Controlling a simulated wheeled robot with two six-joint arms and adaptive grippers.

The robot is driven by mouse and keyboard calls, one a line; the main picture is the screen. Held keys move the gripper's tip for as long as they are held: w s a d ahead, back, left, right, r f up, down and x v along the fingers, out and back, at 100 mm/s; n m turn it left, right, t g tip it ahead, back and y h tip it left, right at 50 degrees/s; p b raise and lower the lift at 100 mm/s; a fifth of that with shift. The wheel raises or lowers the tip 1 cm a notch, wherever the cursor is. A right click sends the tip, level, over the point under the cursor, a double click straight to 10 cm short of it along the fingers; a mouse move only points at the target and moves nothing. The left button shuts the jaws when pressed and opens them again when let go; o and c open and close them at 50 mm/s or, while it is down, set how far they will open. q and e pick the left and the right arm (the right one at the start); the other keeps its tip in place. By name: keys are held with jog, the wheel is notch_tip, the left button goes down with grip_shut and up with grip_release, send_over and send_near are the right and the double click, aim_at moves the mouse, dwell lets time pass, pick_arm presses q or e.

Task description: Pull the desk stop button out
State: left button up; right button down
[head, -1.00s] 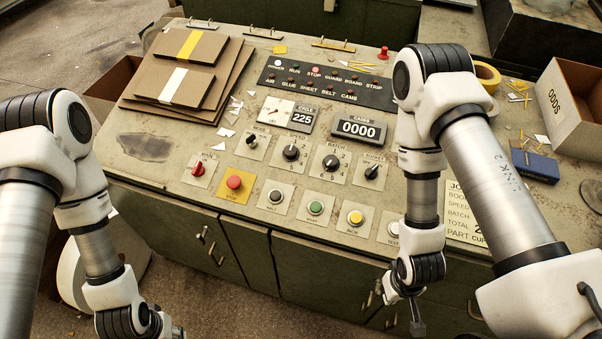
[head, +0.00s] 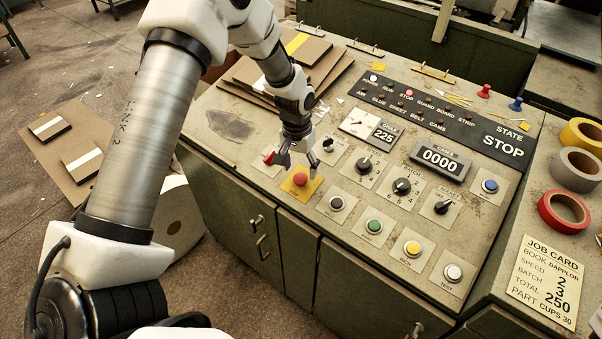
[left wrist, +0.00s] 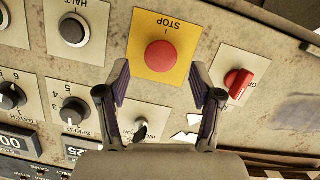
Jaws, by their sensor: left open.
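The desk stop button (head: 300,179) is a round red mushroom head on a yellow plate (head: 314,190), at the desk's front left. In the left wrist view the red button (left wrist: 160,55) sits near the top centre, on its yellow plate marked STOP (left wrist: 187,27). My left gripper (head: 293,160) is just above and behind the button in the head view. In the left wrist view my left gripper (left wrist: 161,72) is open and empty, its fingertips apart on either side of the button's lower edge. Contact cannot be told. My right gripper is out of view.
A red selector knob (left wrist: 238,82) stands close beside one finger. A black-knobbed switch (left wrist: 140,130) is below, between the fingers. The halt button (head: 337,203) and green button (head: 374,226) lie right of the stop button. Tape rolls (head: 564,211) and a job card (head: 545,280) are farther right.

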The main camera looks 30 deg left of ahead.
pick_arm(q)
notch_tip(320, 180, down, 3)
grip_shut()
jog(key=shift+s+r+p, duration=0.1)
jog(key=shift+r+p, duration=0.6)
jog(key=shift+p, duration=0.25)
jog(key=shift+f, duration=0.15)
jog(key=shift+c, duration=0.4)
grip_release()
jog(key=shift+o, duration=0.4)
jog(key=shift+s, duration=0.1)
